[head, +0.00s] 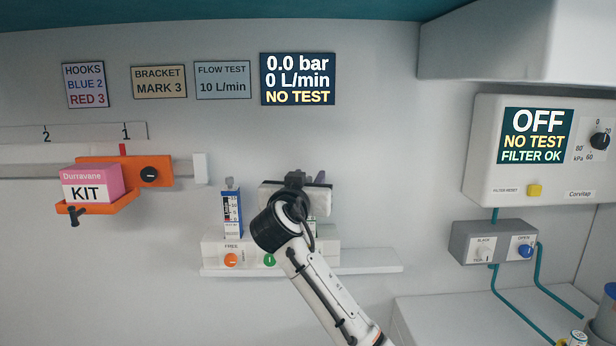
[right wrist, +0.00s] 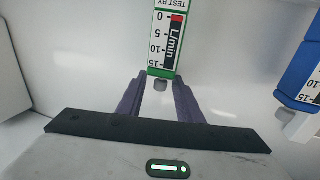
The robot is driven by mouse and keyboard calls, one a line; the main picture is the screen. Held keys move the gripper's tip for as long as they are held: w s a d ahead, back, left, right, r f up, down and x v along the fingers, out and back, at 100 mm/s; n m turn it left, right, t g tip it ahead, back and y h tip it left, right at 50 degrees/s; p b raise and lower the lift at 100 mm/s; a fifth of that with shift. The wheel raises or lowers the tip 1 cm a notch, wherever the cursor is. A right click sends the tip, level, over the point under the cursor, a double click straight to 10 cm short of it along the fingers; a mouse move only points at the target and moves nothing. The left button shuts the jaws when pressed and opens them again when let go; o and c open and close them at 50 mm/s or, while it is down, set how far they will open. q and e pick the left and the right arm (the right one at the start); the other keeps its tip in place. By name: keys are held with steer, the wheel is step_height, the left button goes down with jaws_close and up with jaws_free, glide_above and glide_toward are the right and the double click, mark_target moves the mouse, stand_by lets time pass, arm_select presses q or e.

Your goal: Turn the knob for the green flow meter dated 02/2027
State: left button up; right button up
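A flow meter with green edges (right wrist: 165,45) and an L/min scale shows in the right wrist view; its "TEST BY" label is cut off at the top, so no date is readable. In the head view my right gripper (head: 296,186) covers this part of the wall unit. In the right wrist view my right gripper (right wrist: 158,92) is open, its purple fingers on either side of the green meter's near end, with a small grey piece between them. Contact cannot be told. A green knob (head: 269,260) is on the unit's front, left of my right arm. My left gripper is out of view.
A blue flow meter (head: 232,213) stands left of the gripper, with an orange knob (head: 231,260) below. A white ledge (head: 370,262) runs under the unit. An orange bracket (head: 148,173) holds a KIT box (head: 88,184) at left. A wall screen (head: 297,79) reads 0 L/min, NO TEST.

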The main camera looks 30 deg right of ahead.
jaws_close()
steer(key=shift+n+t+y, duration=0.4)
steer(key=shift+y, duration=0.1)
steer(key=n+t+y, duration=0.1)
steer(key=n+y, duration=0.1)
steer(key=shift+s+t+y, duration=0.1)
steer(key=shift+t+y, duration=0.2)
steer(key=shift+t, duration=0.1)
steer(key=n+t+y, duration=0.1)
steer(key=n+y, duration=0.1)
steer(key=y, duration=0.1)
steer(key=n+t+y, duration=0.1)
steer(key=n+y, duration=0.1)
steer(key=y, duration=0.1)
steer(key=shift+d+n, duration=0.2)
steer(key=shift+n, duration=0.1)
steer(key=shift+n+t+y, duration=0.3)
steer(key=shift+n+y, duration=1.1)
steer(key=shift+y, duration=1.1)
steer(key=shift+a+n+y, duration=0.1)
steer(key=shift+n+y, duration=0.4)
steer(key=shift+y, duration=0.2)
steer(key=shift+a+y, duration=0.1)
steer(key=shift+y, duration=0.3)
